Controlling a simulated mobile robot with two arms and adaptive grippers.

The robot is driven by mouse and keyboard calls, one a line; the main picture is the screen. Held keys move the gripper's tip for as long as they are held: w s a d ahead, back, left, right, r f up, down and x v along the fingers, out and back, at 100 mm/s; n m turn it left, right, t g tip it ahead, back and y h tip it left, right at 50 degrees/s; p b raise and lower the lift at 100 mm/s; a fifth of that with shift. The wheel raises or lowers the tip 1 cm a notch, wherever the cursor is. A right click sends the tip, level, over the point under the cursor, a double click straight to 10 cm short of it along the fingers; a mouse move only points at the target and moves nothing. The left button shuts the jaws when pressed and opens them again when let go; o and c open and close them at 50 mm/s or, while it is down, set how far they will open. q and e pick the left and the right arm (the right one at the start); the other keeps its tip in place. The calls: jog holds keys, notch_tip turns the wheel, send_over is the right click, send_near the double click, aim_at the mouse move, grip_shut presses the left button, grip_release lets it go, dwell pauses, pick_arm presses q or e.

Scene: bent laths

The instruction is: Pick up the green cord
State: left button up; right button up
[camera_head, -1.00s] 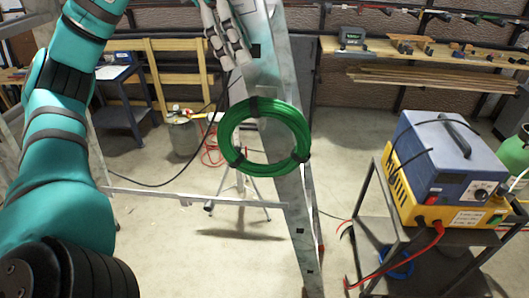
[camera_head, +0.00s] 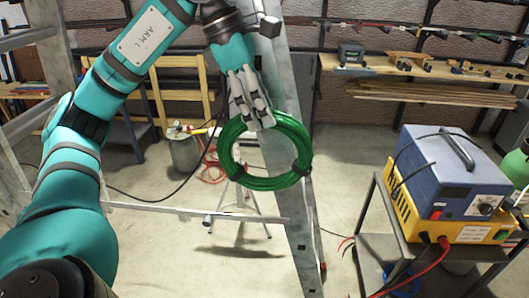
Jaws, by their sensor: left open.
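The green cord (camera_head: 267,184) is a coiled ring with dark ties. It hangs against the grey metal upright (camera_head: 300,232) near the middle of the head view. My left gripper (camera_head: 256,122) comes down from above, and its fingers overlap the top of the coil. The fingers are open; I cannot tell whether they touch the cord or only pass in front of it. The tie at the top of the coil is hidden behind the fingers. My right gripper is not in view.
A cart (camera_head: 412,243) with a blue and yellow machine (camera_head: 443,175) stands at the right. A wooden shelf (camera_head: 420,68) with tools runs along the back wall. A metal bar (camera_head: 190,211) crosses left of the upright. A tripod stand and a grey canister (camera_head: 184,152) are behind.

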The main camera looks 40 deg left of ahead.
pick_arm(q)
jog(key=shift+c, duration=0.4)
grip_shut()
jog(key=shift+r, duration=0.1)
jog(key=shift+w+r, duration=0.1)
jog(key=shift+r, duration=0.05)
